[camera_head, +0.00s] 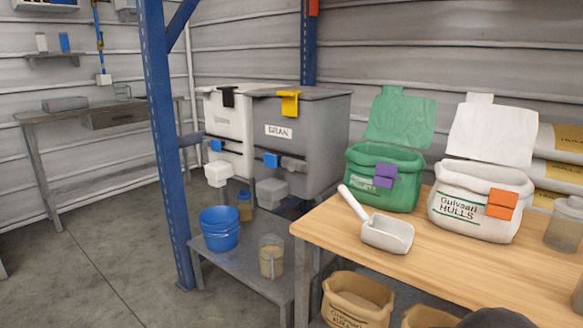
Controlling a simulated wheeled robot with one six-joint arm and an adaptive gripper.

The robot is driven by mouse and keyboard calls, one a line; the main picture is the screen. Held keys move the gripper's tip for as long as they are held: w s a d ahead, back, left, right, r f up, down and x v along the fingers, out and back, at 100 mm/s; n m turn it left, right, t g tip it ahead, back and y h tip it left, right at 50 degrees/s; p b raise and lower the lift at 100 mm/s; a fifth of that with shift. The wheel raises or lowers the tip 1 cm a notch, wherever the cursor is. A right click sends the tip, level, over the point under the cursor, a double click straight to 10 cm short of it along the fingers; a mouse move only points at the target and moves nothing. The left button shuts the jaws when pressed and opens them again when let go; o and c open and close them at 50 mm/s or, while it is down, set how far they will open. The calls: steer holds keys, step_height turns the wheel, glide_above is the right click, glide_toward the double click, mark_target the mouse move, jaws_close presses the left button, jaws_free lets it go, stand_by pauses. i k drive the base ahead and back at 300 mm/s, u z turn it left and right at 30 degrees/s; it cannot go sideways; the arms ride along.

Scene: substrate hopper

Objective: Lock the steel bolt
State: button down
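No part is clear enough to name surely as the steel bolt. The grey hopper (318,120), labelled like "BRAN", has a small blue piece (270,160) on a dark bar (293,165) across its lower front. The white hopper (228,118) beside it has a similar blue piece (215,145). Whether either bar is a bolt, or is locked, I cannot tell at this size. The grey hopper's lid is down with a yellow clasp (289,103); the white one has a black clasp (228,97). My gripper's fingers are not in view; a dark rounded shape shows at the bottom edge.
A blue post (163,140) stands left of the hoppers. A wooden table (425,262) carries a scoop (388,234), a green bag (383,182) and a white bag (470,203). Floor at left is clear.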

mark_target(293, 165)
steer(key=k, duration=0.5)
steer(key=u, duration=1.35)
steer(key=i, duration=0.9)
steer(key=z, duration=2.35)
